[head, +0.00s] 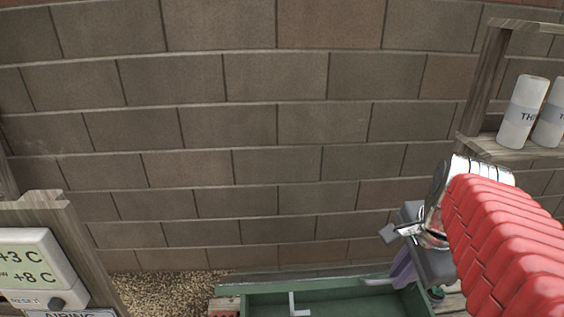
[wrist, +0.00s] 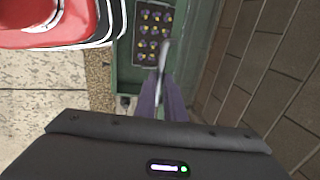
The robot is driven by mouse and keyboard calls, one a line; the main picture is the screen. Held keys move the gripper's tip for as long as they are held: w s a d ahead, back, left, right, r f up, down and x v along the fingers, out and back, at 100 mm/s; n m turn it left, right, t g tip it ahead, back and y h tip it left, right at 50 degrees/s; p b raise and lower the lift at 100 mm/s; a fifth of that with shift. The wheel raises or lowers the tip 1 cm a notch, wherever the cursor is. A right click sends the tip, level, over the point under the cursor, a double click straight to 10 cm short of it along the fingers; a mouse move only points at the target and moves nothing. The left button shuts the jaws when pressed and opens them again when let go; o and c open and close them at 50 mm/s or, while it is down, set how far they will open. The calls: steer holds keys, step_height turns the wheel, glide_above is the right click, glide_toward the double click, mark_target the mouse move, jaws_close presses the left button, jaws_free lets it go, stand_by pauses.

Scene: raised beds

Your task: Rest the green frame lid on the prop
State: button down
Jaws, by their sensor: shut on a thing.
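A dark green frame (head: 345,302) lies along the bottom of the head view, in front of the block wall. In the wrist view its green side (wrist: 207,62) runs beside the wall. My gripper (head: 405,270) hangs over the frame's right end, its purple fingers pointing down. In the wrist view my gripper (wrist: 163,95) is shut on a thin grey piece (wrist: 163,58). I cannot tell whether this belongs to the lid. A pale L-shaped piece (head: 293,303) shows inside the frame; it may be the prop. The lid's outline is not clear in either view.
A tray of seedlings (wrist: 153,32) sits within the frame. The block wall (head: 260,150) is close behind. A wooden shelf (head: 500,150) with white cylinders (head: 523,112) stands right. A display board (head: 35,265) stands left, with gravel (head: 175,290) between it and the frame.

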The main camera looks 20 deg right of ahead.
steer(key=c, duration=1.8)
jaws_free()
steer(key=shift+c, duration=0.2)
steer(key=shift+r, duration=0.1)
steer(key=v, duration=1.3)
steer(key=shift+r, duration=0.35)
steer(key=shift+s, duration=0.1)
